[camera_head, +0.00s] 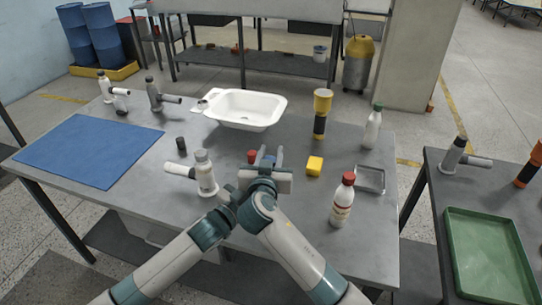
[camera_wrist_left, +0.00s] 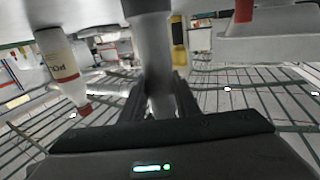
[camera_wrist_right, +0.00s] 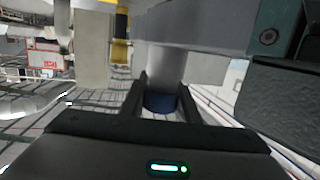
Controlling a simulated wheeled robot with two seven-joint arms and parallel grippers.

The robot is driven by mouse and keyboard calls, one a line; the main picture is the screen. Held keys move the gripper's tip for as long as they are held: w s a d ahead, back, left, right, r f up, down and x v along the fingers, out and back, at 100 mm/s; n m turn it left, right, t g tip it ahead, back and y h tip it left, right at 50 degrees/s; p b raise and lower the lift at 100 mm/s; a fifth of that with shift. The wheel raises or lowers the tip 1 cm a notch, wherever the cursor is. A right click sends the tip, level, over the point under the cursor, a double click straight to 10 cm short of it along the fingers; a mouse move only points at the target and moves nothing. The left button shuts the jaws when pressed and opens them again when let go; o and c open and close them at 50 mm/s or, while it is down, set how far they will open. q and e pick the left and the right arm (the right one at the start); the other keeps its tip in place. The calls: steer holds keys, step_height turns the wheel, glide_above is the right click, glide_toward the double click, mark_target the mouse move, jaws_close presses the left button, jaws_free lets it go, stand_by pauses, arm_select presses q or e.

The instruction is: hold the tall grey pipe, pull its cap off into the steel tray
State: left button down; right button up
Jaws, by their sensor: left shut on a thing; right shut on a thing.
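The tall grey pipe shows in the left wrist view (camera_wrist_left: 158,55) as a grey cylinder between the fingers of my left gripper (camera_wrist_left: 159,92), which is shut on it. In the right wrist view, my right gripper (camera_wrist_right: 163,90) is shut around a dark blue cap (camera_wrist_right: 160,102) at the end of the grey pipe (camera_wrist_right: 170,68). In the head view, my right gripper (camera_head: 270,156) is near the table's middle front; the pipe is mostly hidden there by my grippers. The steel tray (camera_head: 370,179) is empty, at the table's right.
A red-capped bottle (camera_head: 342,203) stands between my right gripper and the tray. A yellow block (camera_head: 314,166) lies right of the gripper. A white basin (camera_head: 245,108) is behind; the blue mat (camera_head: 85,150) is bare.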

steer(key=shift+r, duration=0.65)
arm_select(q)
steer(key=c, duration=1.3)
jaws_free()
arm_select(e)
step_height(320, 180, up, 4)
steer(key=shift+f, duration=0.1)
arm_select(q)
steer(key=shift+b+v, duration=1)
steer(key=shift+v, duration=5)
arm_select(e)
steer(key=shift+f, duration=1)
steer(key=shift+s, duration=0.1)
